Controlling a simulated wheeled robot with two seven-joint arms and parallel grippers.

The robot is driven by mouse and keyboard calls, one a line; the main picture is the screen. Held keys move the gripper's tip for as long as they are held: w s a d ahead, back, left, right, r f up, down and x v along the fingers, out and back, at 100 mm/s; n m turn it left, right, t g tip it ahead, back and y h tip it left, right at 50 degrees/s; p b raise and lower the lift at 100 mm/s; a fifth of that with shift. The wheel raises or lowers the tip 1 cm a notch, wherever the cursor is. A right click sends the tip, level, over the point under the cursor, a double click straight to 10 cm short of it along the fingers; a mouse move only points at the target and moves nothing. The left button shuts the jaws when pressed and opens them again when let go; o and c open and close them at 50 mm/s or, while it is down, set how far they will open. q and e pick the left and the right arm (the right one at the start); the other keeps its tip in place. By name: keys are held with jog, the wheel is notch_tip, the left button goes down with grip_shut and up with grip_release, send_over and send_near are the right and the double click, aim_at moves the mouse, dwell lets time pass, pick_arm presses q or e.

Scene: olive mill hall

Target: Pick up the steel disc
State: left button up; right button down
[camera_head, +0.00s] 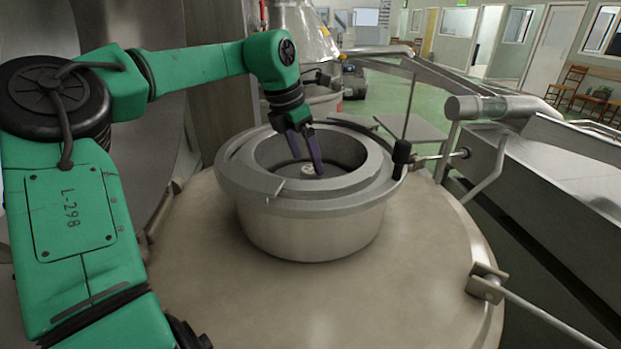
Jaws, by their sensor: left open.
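My left gripper (308,164) reaches down into the round metal collar (310,228) on top of a large vessel. Its two dark purple fingers are apart, with the tips inside the collar's opening. A small pale round piece (307,171), which looks like the steel disc, lies low in the opening close to the fingertips. It is too small to make out clearly, and I cannot tell whether a finger touches it. The fingers are not closed on it. My right gripper is not in view.
The collar's raised rim surrounds the fingers. The vessel's broad lid (310,300) is clear in front. A metal trough (560,190) runs along the right, and a tall metal funnel (300,35) stands behind.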

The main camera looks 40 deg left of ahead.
aim_at(310, 169)
pick_arm(q)
jog(key=x, duration=0.3)
jog(key=shift+p, duration=0.35)
jog(key=shift+d, duration=0.1)
jog(key=shift+c, duration=0.8)
grip_shut()
jog(key=shift+r, duration=0.15)
